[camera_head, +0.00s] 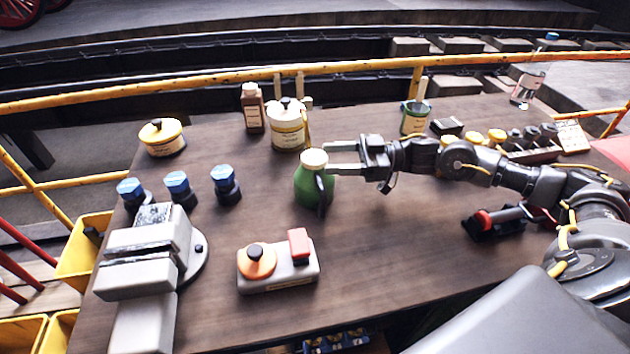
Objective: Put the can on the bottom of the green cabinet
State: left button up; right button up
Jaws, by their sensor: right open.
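A green can (308,190) with a pale top and a dark handle stands upright near the middle of the wooden table. My right gripper (331,157) comes in from the right and is open, its two fingers pointing left at the upper part of the can. The fingertips are at or just beside the can's neck; I cannot tell whether they touch it. The can still stands on the table. The green cabinet is not in view. My left gripper is not in view.
The table (390,265) holds a grey vise (145,262), several blue-capped jars (177,186), an orange-and-red control box (277,265), a white tub (287,128), a brown bottle (253,108) and a red-handled tool (497,219). A yellow rail (200,83) runs behind. The table's front middle is clear.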

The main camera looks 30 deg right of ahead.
aim_at(314, 156)
jog(key=shift+w+a+r, duration=0.15)
jog(key=shift+a, duration=0.2)
jog(key=p+x, duration=0.1)
jog(key=x, duration=0.2)
jog(key=shift+w+a+p, duration=0.3)
jog(key=shift+p, duration=0.1)
jog(key=shift+w+a, duration=0.1)
jog(key=shift+a, duration=0.25)
grip_shut()
